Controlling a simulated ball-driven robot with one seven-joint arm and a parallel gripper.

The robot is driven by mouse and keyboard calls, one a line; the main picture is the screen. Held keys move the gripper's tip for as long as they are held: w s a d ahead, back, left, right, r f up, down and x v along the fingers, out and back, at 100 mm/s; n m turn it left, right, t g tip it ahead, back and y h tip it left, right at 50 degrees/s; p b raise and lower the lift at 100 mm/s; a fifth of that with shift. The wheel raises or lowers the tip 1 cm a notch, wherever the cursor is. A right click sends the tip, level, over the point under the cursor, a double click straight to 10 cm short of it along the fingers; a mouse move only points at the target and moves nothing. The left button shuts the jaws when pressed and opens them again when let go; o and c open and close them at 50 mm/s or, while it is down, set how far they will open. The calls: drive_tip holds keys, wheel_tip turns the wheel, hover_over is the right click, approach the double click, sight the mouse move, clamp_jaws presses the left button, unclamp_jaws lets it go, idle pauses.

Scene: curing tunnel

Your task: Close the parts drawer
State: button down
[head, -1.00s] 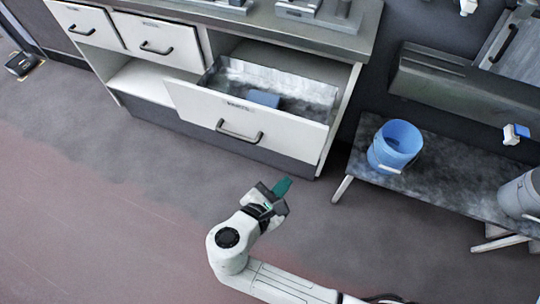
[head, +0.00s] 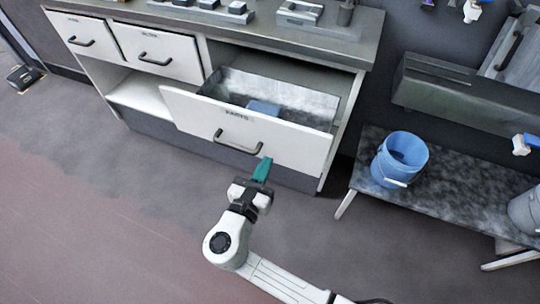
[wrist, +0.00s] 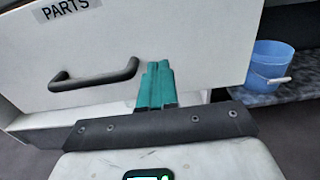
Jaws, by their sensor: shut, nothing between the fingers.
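The parts drawer (head: 250,133) is pulled out of the cabinet, with a white front, a dark bar handle (head: 238,141) and a PARTS label. Its grey metal inside shows, with a blue item (head: 264,108) in it. In the wrist view the drawer front (wrist: 170,50) fills the upper picture, with the handle (wrist: 95,75) at the left. My gripper (head: 263,169) is in front of the drawer, low and to the right of the handle. Its green fingers (wrist: 157,85) are shut and empty, pointing at the front. I cannot tell whether they touch it.
A low bench (head: 445,185) to the right carries a blue bucket (head: 399,158) and a grey bucket (head: 527,212). Two shut drawers (head: 158,52) are at the cabinet's left. The floor (head: 110,200) in front and to the left is clear.

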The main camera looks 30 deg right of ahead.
sight(275, 147)
drive_tip(key=shift+x, duration=1.75)
drive_tip(key=b+x, duration=0.3)
drive_tip(key=x, duration=1.9)
drive_tip(key=shift+w+d+f+b, duration=0.15)
drive_tip(key=shift+d+b, duration=0.15)
drive_tip(key=shift+b, duration=0.05)
drive_tip(key=shift+w+d+r, duration=0.15)
drive_tip(key=shift+w+r, duration=0.05)
drive_tip(key=shift+d+r, duration=0.1)
